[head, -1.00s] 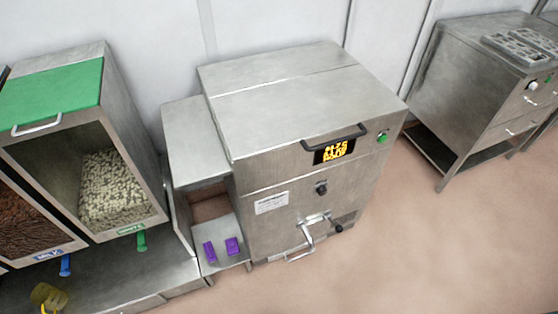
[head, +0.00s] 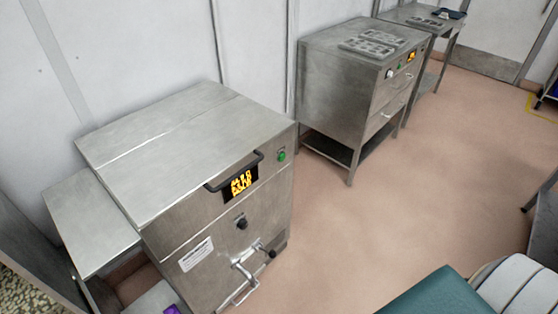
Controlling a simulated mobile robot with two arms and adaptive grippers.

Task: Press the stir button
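A steel machine with a flat lid (head: 190,135) stands at the left centre. A round green button (head: 282,155) sits at the upper right of its front, beside a small display with yellow characters (head: 241,183) too blurred to read. A black knob (head: 241,223) is below the display. I cannot read any label on the green button. A second steel cabinet (head: 345,85) farther back also has a small display (head: 410,57) and a knob on its front. Neither of my grippers is in view.
A black handle (head: 234,171) juts out from the lid's front, and a metal lever (head: 243,283) sticks out low on the front. The floor (head: 390,215) right of the machine is clear. A teal surface (head: 440,297) and a pale ribbed object (head: 508,285) show at the bottom right.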

